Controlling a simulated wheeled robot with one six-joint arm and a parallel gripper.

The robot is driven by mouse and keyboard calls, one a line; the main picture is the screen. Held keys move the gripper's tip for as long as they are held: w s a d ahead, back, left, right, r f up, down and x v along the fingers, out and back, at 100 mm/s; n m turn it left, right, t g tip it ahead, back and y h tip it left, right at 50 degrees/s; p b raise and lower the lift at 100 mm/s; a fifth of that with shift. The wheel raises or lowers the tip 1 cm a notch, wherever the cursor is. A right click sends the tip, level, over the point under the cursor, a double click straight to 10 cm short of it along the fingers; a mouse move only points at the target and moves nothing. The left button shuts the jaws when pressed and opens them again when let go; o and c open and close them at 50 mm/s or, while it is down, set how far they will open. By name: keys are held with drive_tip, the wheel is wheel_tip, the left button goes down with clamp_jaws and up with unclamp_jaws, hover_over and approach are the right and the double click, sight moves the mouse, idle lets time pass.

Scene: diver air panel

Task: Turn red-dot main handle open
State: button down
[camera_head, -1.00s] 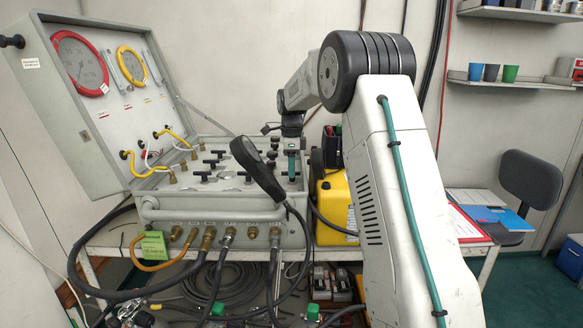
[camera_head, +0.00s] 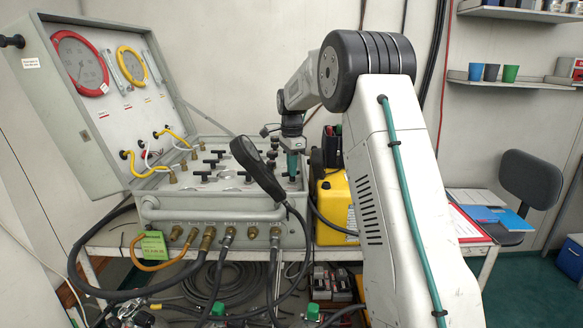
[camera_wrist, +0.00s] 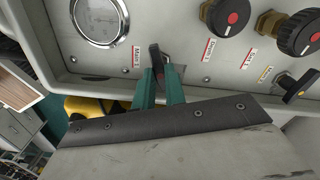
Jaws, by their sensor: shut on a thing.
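In the wrist view my gripper (camera_wrist: 160,82) has its green fingers closed around a black handle (camera_wrist: 155,55) on the grey panel. The handle sits beside a red-edged label (camera_wrist: 137,55) that seems to read "Main". The fingers hide its lower part, and I cannot make out a red dot on it. In the head view my gripper (camera_head: 291,170) points down at the right end of the diver air panel (camera_head: 165,190). The handle cannot be told apart there.
In the wrist view a round gauge (camera_wrist: 98,18) lies left of the handle. Black knobs with red dots (camera_wrist: 228,15) and a small black valve handle (camera_wrist: 297,85) lie to the right. In the head view a black handset (camera_head: 257,168) leans at the panel's front, and a yellow case (camera_head: 334,200) stands right.

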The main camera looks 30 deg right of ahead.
drive_tip(key=n, duration=1.2)
drive_tip(key=shift+n, duration=0.4)
idle(0.4)
drive_tip(key=c, duration=1.5)
unclamp_jaws()
drive_tip(key=shift+o, duration=0.2)
drive_tip(key=shift+r, duration=3.95)
